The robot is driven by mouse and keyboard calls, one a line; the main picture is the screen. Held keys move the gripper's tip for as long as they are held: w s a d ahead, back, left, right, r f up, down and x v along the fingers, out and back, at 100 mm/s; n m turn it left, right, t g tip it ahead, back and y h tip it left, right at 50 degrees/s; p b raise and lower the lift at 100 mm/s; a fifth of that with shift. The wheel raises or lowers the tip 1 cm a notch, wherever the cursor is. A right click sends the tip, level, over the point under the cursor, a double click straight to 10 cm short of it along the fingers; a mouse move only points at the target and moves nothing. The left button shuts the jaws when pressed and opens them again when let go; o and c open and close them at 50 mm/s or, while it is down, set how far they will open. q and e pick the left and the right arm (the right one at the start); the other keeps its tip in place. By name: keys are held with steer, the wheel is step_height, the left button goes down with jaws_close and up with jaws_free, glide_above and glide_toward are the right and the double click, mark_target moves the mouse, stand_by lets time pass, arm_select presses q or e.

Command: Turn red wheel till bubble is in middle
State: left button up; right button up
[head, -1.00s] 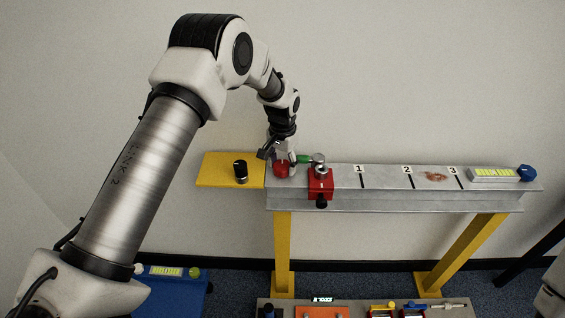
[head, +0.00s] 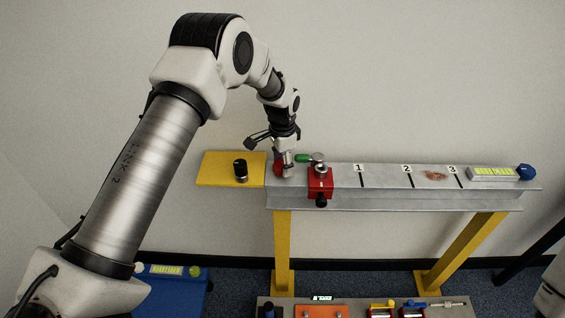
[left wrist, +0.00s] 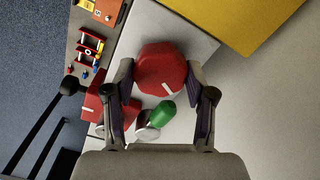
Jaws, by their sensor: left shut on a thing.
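The red wheel (head: 279,167) is on top of the left end of the grey beam (head: 385,179). In the left wrist view the red wheel (left wrist: 160,68) is many-sided with a white mark, between the two fingers. My left gripper (head: 285,168) points down over it and is shut on it, one finger on each side; in the left wrist view the gripper (left wrist: 160,74) shows both fingers against its rim. A level with a yellow-green vial (head: 492,172) sits at the beam's right end; its bubble is too small to place. My right gripper is not in view.
A yellow plate (head: 215,169) with a black knob (head: 240,169) lies left. A blue knob (head: 526,173) is beside the level.

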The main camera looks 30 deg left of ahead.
mark_target(282, 164)
arm_select(q)
steer(key=o, duration=1.2)
steer(key=shift+c, duration=0.2)
step_height(282, 164, up, 12)
